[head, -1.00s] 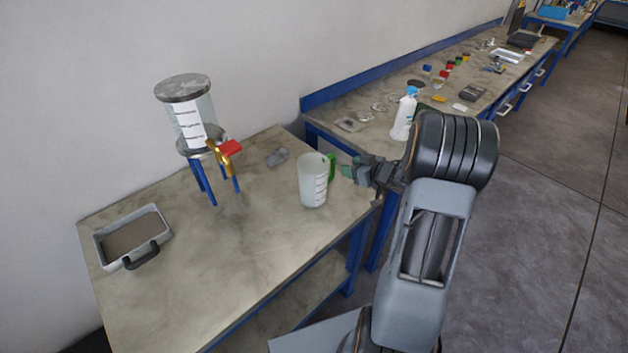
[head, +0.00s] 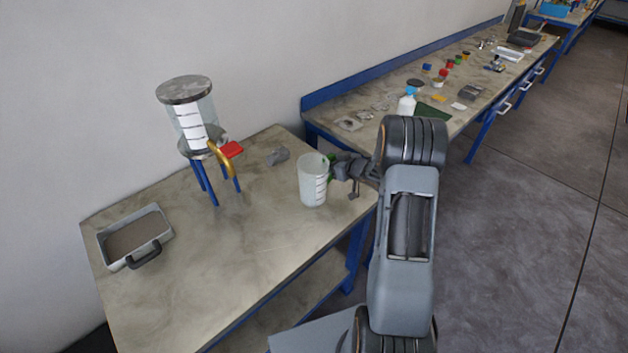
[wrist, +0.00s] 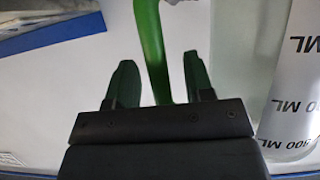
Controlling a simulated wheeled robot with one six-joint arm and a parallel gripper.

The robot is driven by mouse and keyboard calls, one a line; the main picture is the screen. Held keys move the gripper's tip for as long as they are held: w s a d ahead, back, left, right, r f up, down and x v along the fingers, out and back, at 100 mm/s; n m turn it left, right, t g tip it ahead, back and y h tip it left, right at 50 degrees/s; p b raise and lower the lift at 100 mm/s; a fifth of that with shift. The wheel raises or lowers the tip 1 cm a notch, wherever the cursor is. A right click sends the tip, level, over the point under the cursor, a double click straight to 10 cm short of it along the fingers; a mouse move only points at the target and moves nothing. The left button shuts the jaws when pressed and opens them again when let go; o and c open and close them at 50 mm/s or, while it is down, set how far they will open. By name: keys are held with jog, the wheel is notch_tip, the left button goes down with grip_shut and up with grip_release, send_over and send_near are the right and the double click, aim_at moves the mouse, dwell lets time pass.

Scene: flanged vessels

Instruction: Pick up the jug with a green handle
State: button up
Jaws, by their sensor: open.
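The jug (head: 311,182) is a translucent white cup with markings and a green handle (head: 331,167). It stands upright near the right end of the nearer table. My gripper (head: 336,172) is at the handle on the jug's right side, and it hides part of the handle in the head view. In the wrist view, the green handle (wrist: 151,45) runs down between the two open dark green fingertips of my gripper (wrist: 159,82). The jug's side with "ML" print (wrist: 295,95) is at the right. I cannot tell whether either finger touches the handle.
A flanged glass vessel (head: 186,110) on blue legs, with a brass tap and red lever, stands behind left. A grey tray (head: 125,243) with a black handle lies at the left. The table's front middle is clear.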

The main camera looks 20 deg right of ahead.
jog(key=shift+c, duration=0.2)
grip_shut()
jog(key=shift+r, duration=0.2)
